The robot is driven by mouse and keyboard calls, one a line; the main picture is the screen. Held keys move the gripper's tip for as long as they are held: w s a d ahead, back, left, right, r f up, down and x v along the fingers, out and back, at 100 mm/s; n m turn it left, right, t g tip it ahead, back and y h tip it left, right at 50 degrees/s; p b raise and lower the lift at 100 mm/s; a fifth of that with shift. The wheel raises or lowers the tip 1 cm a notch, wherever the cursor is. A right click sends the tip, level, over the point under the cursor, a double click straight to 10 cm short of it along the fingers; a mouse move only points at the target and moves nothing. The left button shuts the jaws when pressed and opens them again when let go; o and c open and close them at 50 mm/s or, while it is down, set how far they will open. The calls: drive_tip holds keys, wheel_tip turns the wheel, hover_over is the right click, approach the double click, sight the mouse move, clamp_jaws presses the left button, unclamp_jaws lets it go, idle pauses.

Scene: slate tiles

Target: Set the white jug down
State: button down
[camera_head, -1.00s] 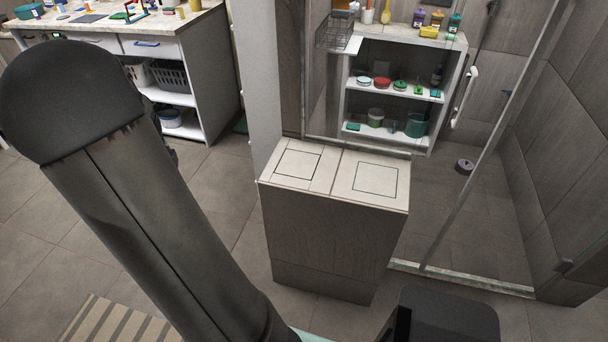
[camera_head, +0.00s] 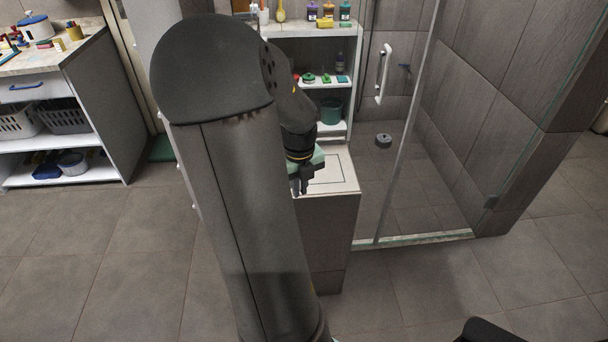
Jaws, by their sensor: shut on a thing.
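My gripper (camera_head: 304,188) shows just right of my large dark arm, above the left part of the pale top of the tiled block (camera_head: 345,176). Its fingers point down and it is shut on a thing. I take this for the white jug, but no clear part of the jug shows; my arm and gripper hide that spot. A framed square is marked on the right part of the block's top. The left part of the top is hidden behind my arm.
A glass shower panel (camera_head: 408,120) stands right of the block. A white shelf (camera_head: 318,82) with bottles and small pots stands behind it. A counter (camera_head: 75,58) with baskets below is at the left. The grey floor (camera_head: 120,250) is clear in front.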

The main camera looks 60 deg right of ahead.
drive_tip(key=w+d+f, duration=0.1)
drive_tip(key=w+d, duration=0.1)
drive_tip(key=w+d+f, duration=0.3)
drive_tip(key=w+d, duration=0.1)
drive_tip(key=shift+w+d+f, duration=0.2)
drive_tip(key=shift+d+f, duration=0.05)
drive_tip(key=shift+d, duration=0.1)
drive_tip(key=f, duration=0.1)
drive_tip(key=w+d+f, duration=0.2)
drive_tip(key=f, duration=0.1)
drive_tip(key=shift+w+d, duration=0.15)
drive_tip(key=shift+w+d+f, duration=0.2)
drive_tip(key=shift+f, duration=0.2)
drive_tip(key=shift+w+d+f, duration=0.2)
drive_tip(key=shift+f, duration=0.15)
drive_tip(key=shift+f+p, duration=0.5)
drive_tip(key=shift+f, duration=0.95)
drive_tip(key=shift+f, duration=0.25)
drive_tip(key=c, duration=1.5)
unclamp_jaws()
drive_tip(key=shift+r, duration=0.1)
